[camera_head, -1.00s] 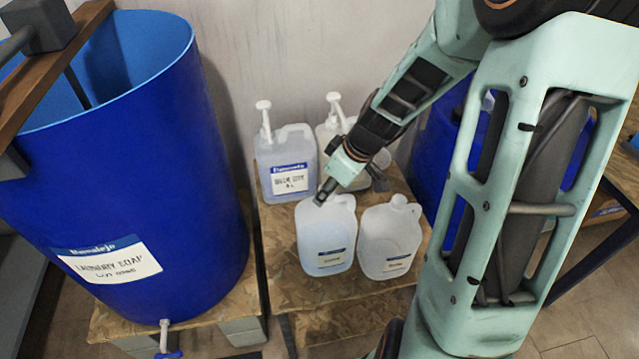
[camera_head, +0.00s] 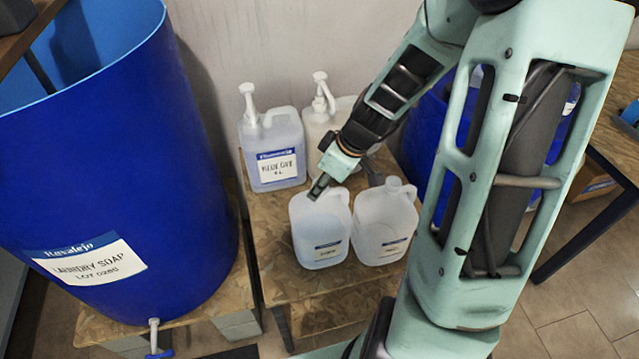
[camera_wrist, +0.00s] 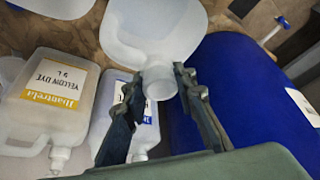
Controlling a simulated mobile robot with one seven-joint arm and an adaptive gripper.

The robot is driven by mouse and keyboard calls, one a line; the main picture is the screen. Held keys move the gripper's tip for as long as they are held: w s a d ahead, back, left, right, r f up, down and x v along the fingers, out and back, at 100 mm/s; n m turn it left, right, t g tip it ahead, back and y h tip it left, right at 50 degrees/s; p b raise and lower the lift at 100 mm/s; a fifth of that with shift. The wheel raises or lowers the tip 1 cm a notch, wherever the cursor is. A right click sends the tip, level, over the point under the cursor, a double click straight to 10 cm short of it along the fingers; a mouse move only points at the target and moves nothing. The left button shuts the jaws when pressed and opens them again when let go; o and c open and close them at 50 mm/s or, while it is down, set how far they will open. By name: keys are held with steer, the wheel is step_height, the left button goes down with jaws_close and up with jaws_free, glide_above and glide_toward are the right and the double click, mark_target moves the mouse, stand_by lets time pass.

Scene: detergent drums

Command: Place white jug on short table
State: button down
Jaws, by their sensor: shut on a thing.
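The white jug (camera_head: 321,238) is translucent, with a blue-and-white label, and stands upright at the front left of a group of jugs over a low wood-chip-topped table (camera_head: 275,287). My gripper (camera_head: 317,188) comes down from the upper right and is shut on the jug's neck. In the wrist view, my gripper (camera_wrist: 165,82) has a finger on each side of the neck of this jug (camera_wrist: 150,30). I cannot tell whether the jug's base touches the tabletop. A similar white jug (camera_head: 385,222) stands close beside it on the right.
Behind are two pump-top jugs, one labelled blue dye (camera_head: 273,150), the other yellow dye (camera_wrist: 45,100). A large blue drum (camera_head: 110,180) fills the left. Another blue drum (camera_head: 433,115) is behind my arm. A brown-topped table (camera_head: 622,165) stands at right, with clear floor before it.

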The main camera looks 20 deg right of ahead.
steer(key=shift+f, duration=0.1)
steer(key=c, duration=1.6)
jaws_free()
steer(key=shift+d+r, duration=0.2)
steer(key=shift+r, duration=0.3)
steer(key=v, duration=1.1)
steer(key=shift+s+p, duration=0.15)
steer(key=shift+p, duration=0.3)
steer(key=shift+a, duration=0.15)
